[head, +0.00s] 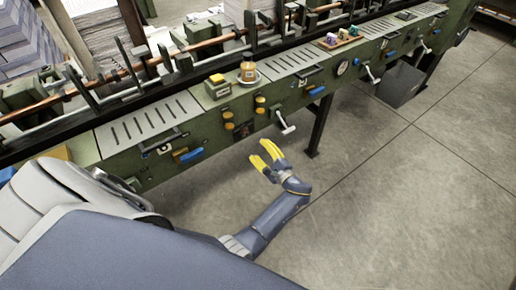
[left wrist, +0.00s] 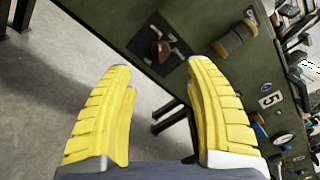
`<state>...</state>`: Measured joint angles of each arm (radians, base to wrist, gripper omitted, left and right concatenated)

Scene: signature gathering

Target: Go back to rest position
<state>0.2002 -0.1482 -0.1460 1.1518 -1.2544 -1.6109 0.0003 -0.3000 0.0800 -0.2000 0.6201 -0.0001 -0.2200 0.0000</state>
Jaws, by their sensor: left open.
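My left gripper (head: 264,156) shows in the head view with its yellow fingers apart, in front of the green machine's front panel and over the grey floor. Its fingers look empty. In the left wrist view the two yellow fingers (left wrist: 158,88) are spread wide, with nothing between them but floor and the machine's side. My right gripper is not in either view.
A long green machine (head: 120,172) with levers, knobs and handles runs across the scene. A bottle (head: 248,72) and a tray (head: 338,41) of small items stand on its ledge. A dark bin (head: 400,84) is on the floor. Open floor (head: 420,200) lies at right.

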